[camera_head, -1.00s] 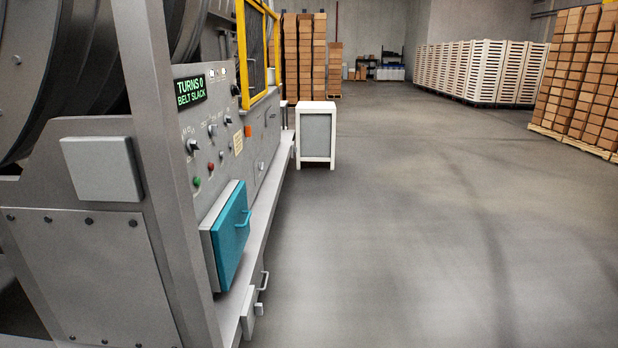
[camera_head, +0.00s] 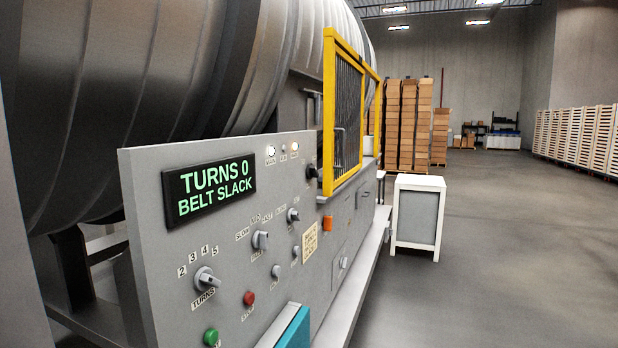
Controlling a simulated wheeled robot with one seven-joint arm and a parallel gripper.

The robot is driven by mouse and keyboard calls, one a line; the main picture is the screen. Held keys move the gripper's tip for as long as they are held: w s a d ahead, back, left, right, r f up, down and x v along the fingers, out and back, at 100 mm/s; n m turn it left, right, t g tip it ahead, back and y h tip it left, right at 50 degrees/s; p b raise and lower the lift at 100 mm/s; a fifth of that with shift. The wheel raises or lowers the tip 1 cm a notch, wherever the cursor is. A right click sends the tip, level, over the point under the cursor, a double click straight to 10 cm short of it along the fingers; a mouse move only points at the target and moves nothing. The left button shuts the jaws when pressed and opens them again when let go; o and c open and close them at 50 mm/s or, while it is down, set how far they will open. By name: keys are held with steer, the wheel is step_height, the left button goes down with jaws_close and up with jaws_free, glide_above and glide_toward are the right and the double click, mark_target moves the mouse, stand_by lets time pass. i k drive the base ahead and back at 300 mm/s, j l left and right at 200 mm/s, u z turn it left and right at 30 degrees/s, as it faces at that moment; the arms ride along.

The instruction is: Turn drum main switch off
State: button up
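The grey control panel (camera_head: 140,215) of the drum machine is on the left, seen at an angle. A black knob (camera_head: 312,171) sits near its upper right edge, beside the yellow guard; it may be the main switch, but its label and setting are too small to read. Small lit lamps (camera_head: 271,151) are in a row along the panel's top; one label seems to read MAIN. The green-lettered display (camera_head: 209,192) reads TURNS 0, BELT SLACK. The big metal drum (camera_head: 170,80) is behind the panel. My gripper is not in view.
A yellow-framed mesh guard (camera_head: 330,110) stands at the panel's far end. A teal box (camera_head: 290,330) juts out at the bottom. The panel also has grey knobs (camera_head: 205,281), a red button (camera_head: 249,298) and a green button (camera_head: 211,337). A white-framed cabinet (camera_head: 418,217) stands ahead; the right floor is clear.

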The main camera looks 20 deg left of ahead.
mark_target(312, 171)
steer(key=i+l+u, duration=0.25)
steer(key=i+u, duration=0.15)
steer(key=i, duration=0.15)
steer(key=i+l+u, duration=0.4)
steer(key=i, duration=0.15)
